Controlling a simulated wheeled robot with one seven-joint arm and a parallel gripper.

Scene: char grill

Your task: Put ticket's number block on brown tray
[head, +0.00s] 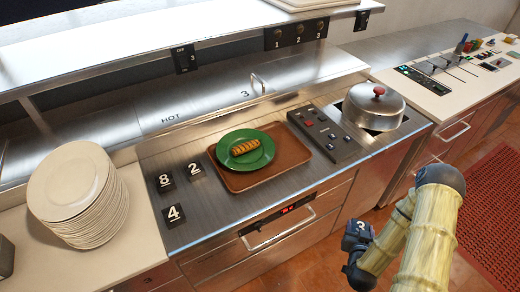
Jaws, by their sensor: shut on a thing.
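The brown tray (233,183) lies flat on the steel counter and holds a green plate (265,160) with a browned, ridged food piece (245,147) on it. My gripper (357,240) is at the lower right, in front of the counter and away from the tray. It is shut on a dark block marked 3 (359,254); the fingers are small and hard to make out. Black blocks marked 8 (165,183), 2 (195,170) and 4 (174,215) stand on the counter left of the tray. A black tag on the shelf edge (185,59) shows a 3 and small, unreadable print.
A stack of white plates (72,190) stands at the left. A black button panel (324,134) and a domed metal lid with a red knob (374,107) are right of the tray. The raised shelf (130,50) overhangs the back. A drawer handle (278,232) juts from the front.

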